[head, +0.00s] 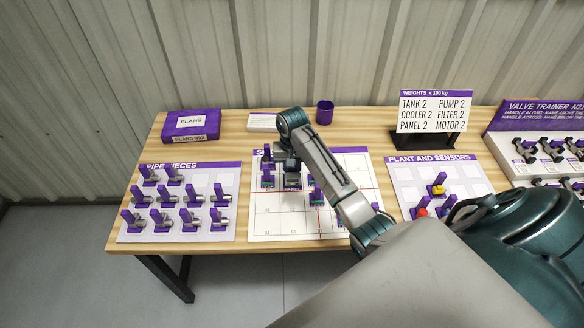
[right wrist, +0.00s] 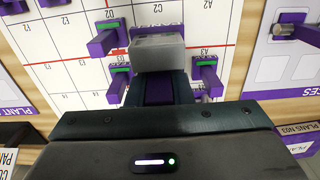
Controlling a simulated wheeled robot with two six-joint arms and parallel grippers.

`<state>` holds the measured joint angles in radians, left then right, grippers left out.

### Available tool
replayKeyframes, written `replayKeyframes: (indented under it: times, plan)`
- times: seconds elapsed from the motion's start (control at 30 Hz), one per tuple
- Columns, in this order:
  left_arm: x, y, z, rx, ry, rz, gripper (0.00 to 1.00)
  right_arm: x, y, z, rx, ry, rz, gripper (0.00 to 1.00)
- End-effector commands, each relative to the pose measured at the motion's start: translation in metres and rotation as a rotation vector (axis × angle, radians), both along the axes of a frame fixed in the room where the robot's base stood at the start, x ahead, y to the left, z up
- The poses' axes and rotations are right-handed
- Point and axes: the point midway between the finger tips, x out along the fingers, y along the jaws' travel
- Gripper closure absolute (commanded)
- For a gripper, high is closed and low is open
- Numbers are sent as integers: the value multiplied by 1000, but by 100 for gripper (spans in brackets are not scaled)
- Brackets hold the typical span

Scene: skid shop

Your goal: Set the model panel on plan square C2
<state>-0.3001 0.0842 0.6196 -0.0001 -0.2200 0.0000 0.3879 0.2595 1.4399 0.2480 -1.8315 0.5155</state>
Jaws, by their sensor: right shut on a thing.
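The plan sheet (head: 275,222) is a white gridded board with red lines in the middle of the table. My right gripper (head: 291,168) is over its far left part, shut on a grey box-shaped piece with a purple handle, which I take for the model panel (right wrist: 158,50). The right wrist view shows this piece at the fingertips, just above or on the sheet; I cannot tell which. Other purple-handled pieces stand close on both sides of it. My left gripper is not in view.
Purple pieces (head: 316,197) stand on the sheet to the right of the gripper. The pipe pieces board (head: 150,232) is at left, the plant and sensors board (head: 403,174) at right. A weights sign (head: 433,112) and a purple cup (head: 324,112) stand behind. The sheet's near left squares are clear.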

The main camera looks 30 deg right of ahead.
Motion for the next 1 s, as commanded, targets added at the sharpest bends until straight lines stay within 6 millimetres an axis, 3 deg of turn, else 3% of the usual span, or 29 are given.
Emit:
replayKeyframes:
  times: [1.0]
  plan:
    - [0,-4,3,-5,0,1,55,0,0,-6,0,0,0,100]
